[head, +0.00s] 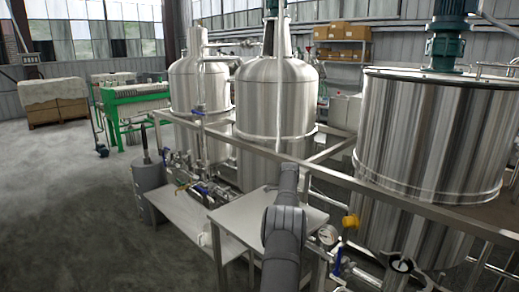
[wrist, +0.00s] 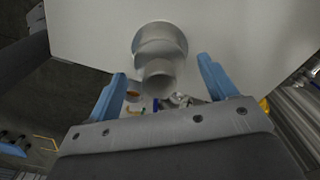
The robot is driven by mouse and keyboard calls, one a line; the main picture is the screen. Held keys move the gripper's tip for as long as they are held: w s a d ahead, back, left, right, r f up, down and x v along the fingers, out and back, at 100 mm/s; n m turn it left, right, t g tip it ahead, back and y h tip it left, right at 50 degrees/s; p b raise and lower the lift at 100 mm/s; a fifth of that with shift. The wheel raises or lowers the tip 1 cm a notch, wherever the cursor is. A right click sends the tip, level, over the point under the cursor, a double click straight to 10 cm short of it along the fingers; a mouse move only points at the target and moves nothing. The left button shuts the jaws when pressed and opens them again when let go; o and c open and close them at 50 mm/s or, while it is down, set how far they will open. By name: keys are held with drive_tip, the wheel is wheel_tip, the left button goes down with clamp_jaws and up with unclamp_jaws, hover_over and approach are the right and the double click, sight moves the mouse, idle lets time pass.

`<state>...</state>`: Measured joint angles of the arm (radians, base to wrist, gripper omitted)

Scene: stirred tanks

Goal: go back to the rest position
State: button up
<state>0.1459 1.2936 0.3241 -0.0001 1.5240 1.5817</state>
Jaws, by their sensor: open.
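My gripper (wrist: 160,70) shows in the wrist view with its two blue fingers spread wide apart. Nothing is held between them. A grey, stepped, round piece (wrist: 160,45) shows beyond and between the fingertips, against a pale flat surface (wrist: 85,30). I cannot tell what it is or how far it is from the fingers. In the head view my dark grey arm rises from the bottom edge, in front of a steel tank. My fingers cannot be made out there.
A steel-topped table (head: 240,215) lies beside my arm. Steel tanks (head: 275,100) (head: 425,135) stand behind and to the right, with a metal rail (head: 240,145) in front. A yellow knob (head: 350,221) and a gauge (head: 327,235) are right of my arm. Open floor (head: 60,190) lies left.

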wheel_tip(320, 180, down, 3)
drive_tip(key=shift+r, duration=1.95)
drive_tip(key=shift+f, duration=0.1)
